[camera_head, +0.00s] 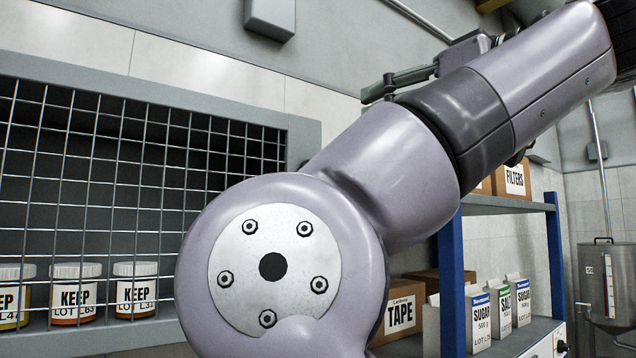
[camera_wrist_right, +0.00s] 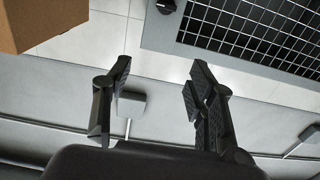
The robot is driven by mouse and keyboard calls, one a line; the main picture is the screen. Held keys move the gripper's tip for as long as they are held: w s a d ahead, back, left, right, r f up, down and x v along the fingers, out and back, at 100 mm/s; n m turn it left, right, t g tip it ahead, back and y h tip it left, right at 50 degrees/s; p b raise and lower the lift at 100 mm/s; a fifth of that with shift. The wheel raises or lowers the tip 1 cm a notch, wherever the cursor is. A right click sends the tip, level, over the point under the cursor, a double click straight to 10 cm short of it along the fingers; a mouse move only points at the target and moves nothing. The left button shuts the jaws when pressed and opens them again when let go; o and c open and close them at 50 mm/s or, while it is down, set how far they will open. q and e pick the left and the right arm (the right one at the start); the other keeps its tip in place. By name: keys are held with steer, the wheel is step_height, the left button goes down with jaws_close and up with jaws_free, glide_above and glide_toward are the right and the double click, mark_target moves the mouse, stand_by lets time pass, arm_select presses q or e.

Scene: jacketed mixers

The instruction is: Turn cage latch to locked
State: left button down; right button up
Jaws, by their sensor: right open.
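The cage (camera_head: 300,135) is a grey frame with a wire mesh front at the left of the head view. Its frame also shows at the top right of the wrist view (camera_wrist_right: 160,38). A small dark fitting (camera_wrist_right: 166,6) sits on that frame at the top edge of the wrist view; it may be the latch, but its position cannot be read. No latch shows in the head view, where my right arm covers part of the cage. My right gripper (camera_wrist_right: 160,78) is open and empty, apart from the cage. In the head view it is partly seen behind my arm (camera_head: 378,88). My left gripper is not in view.
Several KEEP jars (camera_head: 75,293) stand behind the mesh. A steel vessel (camera_head: 612,280) stands far right. A brown box (camera_wrist_right: 40,22) is top left in the wrist view.

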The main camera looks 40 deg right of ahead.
step_height(320, 180, down, 4)
steer(key=f+b, duration=0.1)
steer(key=b, duration=0.2)
steer(key=w+d+p, duration=0.2)
steer(key=w+p, duration=0.6)
steer(key=w, duration=0.9)
steer(key=shift+w+r, duration=0.15)
steer(key=shift+w, duration=0.05)
steer(key=shift+c, duration=0.6)
steer(key=c, duration=1)
